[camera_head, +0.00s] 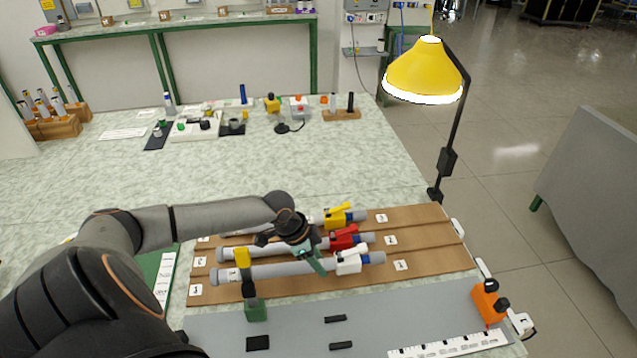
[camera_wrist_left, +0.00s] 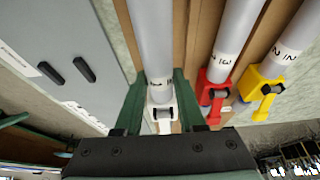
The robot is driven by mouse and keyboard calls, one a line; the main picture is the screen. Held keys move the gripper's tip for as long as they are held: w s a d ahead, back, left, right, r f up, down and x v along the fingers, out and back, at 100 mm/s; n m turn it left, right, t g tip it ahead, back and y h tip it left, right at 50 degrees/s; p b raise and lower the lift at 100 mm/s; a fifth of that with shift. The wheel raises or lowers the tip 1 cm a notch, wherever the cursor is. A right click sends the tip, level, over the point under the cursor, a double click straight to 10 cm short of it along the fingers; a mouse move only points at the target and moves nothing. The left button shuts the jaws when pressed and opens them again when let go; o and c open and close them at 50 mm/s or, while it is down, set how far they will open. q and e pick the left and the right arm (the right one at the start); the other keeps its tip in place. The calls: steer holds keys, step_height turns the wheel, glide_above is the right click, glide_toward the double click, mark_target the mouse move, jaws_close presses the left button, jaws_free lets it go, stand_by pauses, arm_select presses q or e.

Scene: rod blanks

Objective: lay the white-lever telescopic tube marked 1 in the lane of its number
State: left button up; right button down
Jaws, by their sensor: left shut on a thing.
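The white-lever tube (camera_head: 265,271) is grey with a white clamp (camera_head: 352,260) at its right end. It lies along the nearest lane of the brown board (camera_head: 440,268), between that lane's end labels. I cannot tell whether it rests fully on the lane floor. My left gripper (camera_head: 318,263) is shut on this tube beside the clamp. In the left wrist view, its green fingers (camera_wrist_left: 158,105) stand either side of the tube (camera_wrist_left: 155,40) near the white lever. My right gripper is in no view.
A red-lever tube (camera_head: 345,238) lies in the middle lane and a yellow-lever tube (camera_head: 340,217) in the far lane. A green stand with a yellow top (camera_head: 254,308) and an orange block (camera_head: 489,301) stand near the front. A yellow lamp (camera_head: 428,72) stands behind right.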

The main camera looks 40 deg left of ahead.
arm_select(q)
steer(key=shift+f, duration=0.8)
steer(key=shift+f+b, duration=0.4)
steer(key=shift+f, duration=0.1)
steer(key=o, duration=1.1)
steer(key=shift+c, duration=0.2)
steer(key=shift+a+r, duration=0.1)
steer(key=shift+r, duration=0.05)
steer(key=shift+s+a+r, duration=0.1)
steer(key=shift+a+r, duration=0.05)
steer(key=shift+r, duration=0.2)
steer(key=v, duration=0.5)
steer(key=p+v, duration=0.1)
steer(key=v, duration=0.5)
steer(key=shift+s+r, duration=0.2)
steer(key=shift+r, duration=0.05)
steer(key=shift+d, duration=0.25)
